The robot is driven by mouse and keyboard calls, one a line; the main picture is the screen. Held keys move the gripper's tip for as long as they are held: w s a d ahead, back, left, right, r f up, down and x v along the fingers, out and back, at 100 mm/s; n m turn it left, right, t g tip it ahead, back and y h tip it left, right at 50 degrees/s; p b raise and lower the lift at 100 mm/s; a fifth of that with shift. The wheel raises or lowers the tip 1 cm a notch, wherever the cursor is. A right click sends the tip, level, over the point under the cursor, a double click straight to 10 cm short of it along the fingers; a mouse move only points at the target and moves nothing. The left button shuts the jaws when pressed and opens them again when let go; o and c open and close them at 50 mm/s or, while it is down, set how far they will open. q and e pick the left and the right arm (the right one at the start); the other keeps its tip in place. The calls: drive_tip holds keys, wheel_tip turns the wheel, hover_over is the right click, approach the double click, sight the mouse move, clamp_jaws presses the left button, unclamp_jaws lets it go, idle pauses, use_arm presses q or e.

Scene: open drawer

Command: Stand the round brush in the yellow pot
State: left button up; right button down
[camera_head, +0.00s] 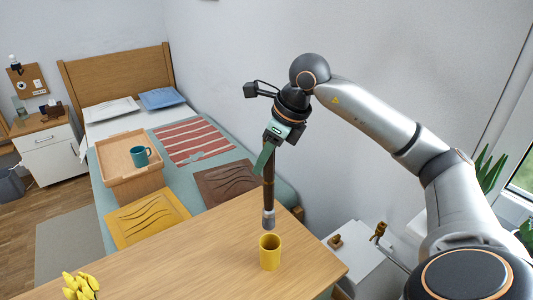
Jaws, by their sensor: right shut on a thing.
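The yellow pot (270,256) stands upright and open on the wooden table near its right end. My right gripper (268,160) points down above the pot and is shut on the round brush (268,217). The brush hangs nearly upright, with its grey lower end just above the pot's rim in the picture; I cannot tell the exact gap. The gripper and the arm hide part of the brush's upper end. My left gripper is not in view.
Yellow flowers (80,286) show at the table's (185,262) front left. Most of the tabletop is clear. Behind it is a bed with cushions and a wooden tray (115,158) holding a teal mug (140,156). A low white cabinet (362,262) stands to the right.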

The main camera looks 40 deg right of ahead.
sight(266, 201)
drive_tip(key=shift+m, duration=0.4)
drive_tip(key=f+b, duration=0.6)
drive_tip(key=shift+d, duration=0.35)
wheel_tip(266, 201, down, 2)
drive_tip(key=shift+b, duration=0.9)
drive_tip(key=shift+f+b, duration=0.55)
drive_tip(key=shift+f, duration=0.1)
wheel_tip(266, 201, down, 3)
drive_tip(key=shift+r+b, duration=0.2)
drive_tip(key=shift+b, duration=0.85)
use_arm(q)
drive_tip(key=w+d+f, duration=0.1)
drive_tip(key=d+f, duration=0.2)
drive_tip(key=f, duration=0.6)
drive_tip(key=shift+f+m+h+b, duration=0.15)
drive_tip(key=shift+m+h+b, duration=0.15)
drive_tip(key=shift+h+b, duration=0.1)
use_arm(e)
drive_tip(key=shift+f, duration=0.55)
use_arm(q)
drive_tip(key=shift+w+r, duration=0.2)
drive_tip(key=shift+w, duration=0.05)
